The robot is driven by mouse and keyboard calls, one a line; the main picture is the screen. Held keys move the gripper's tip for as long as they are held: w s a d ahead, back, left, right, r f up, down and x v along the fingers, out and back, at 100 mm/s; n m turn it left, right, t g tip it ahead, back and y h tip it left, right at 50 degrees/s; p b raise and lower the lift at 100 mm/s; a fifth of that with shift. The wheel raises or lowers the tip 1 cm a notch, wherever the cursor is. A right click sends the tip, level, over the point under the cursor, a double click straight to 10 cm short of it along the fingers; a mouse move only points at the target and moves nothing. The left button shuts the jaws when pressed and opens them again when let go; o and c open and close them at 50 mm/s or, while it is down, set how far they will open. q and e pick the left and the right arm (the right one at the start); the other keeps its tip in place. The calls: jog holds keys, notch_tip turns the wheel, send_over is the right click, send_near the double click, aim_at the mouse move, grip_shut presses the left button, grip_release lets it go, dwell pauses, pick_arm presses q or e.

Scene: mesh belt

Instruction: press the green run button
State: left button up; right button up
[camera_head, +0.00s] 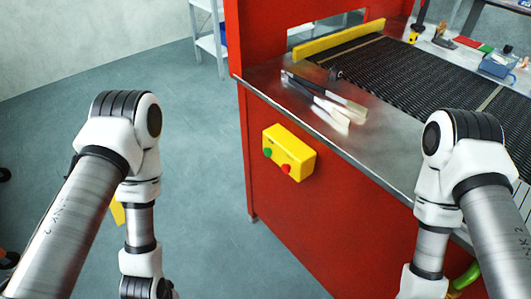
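A yellow control box (290,153) is fixed to the red side panel of the machine, below the edge of its metal top. The green button (268,153) is on the left of the box's front face, and a red button (286,169) is to its right. My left arm reaches down at the left of the view, and my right arm reaches down at the right. Both arms are apart from the box. Neither gripper can be seen; both arms run out of the bottom of the picture.
A shelf rack (212,42) stands behind at left. Open grey floor (215,240) lies left of the machine.

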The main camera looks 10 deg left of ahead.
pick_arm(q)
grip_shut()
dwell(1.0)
